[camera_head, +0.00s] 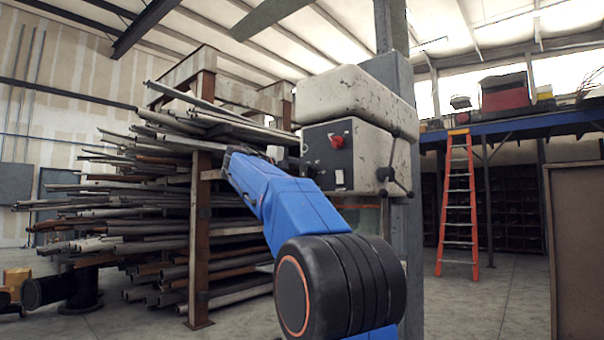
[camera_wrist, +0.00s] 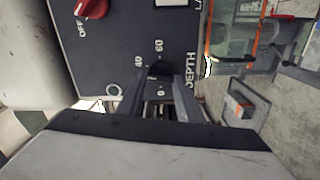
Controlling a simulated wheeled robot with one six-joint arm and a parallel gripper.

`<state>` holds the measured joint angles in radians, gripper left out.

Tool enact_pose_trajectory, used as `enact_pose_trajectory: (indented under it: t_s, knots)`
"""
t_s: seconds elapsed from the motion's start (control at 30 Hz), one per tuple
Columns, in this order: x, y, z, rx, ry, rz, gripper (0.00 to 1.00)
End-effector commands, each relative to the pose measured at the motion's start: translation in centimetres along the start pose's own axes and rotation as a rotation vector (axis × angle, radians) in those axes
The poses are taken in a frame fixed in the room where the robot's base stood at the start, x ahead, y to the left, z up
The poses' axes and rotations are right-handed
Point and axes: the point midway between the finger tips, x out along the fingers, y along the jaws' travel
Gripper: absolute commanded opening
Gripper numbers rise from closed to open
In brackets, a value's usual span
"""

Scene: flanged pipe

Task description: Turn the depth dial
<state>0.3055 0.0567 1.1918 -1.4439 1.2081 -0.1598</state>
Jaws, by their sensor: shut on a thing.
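The depth dial (camera_wrist: 160,69) is a small black knob on the dark control panel (camera_wrist: 112,45). In the wrist view the word DEPTH and the numbers 40 and 60 are printed near it, turned sideways. My gripper (camera_wrist: 160,84) has its two dark fingers on either side of the dial and is shut on it. The fingers hide part of the dial and of its scale. In the head view my gripper (camera_head: 298,166) reaches the left edge of the panel on the white machine, and the dial is hard to make out there.
A red OFF switch (camera_wrist: 92,8) sits on the same panel, and also shows in the head view (camera_head: 337,141). A dark lever handle (camera_head: 396,180) sticks out of the machine's right side. A rack of pipes (camera_head: 200,200) stands behind my arm. Open floor lies at right.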

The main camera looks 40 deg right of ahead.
Motion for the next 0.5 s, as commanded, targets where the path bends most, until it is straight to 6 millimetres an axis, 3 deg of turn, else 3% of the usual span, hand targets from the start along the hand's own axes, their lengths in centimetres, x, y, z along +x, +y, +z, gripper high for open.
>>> enact_pose_trajectory:
  t_s: [0.5]
  knots:
    - [-0.03,-0.25,-0.04,-0.465,0.002,0.000,0.10]
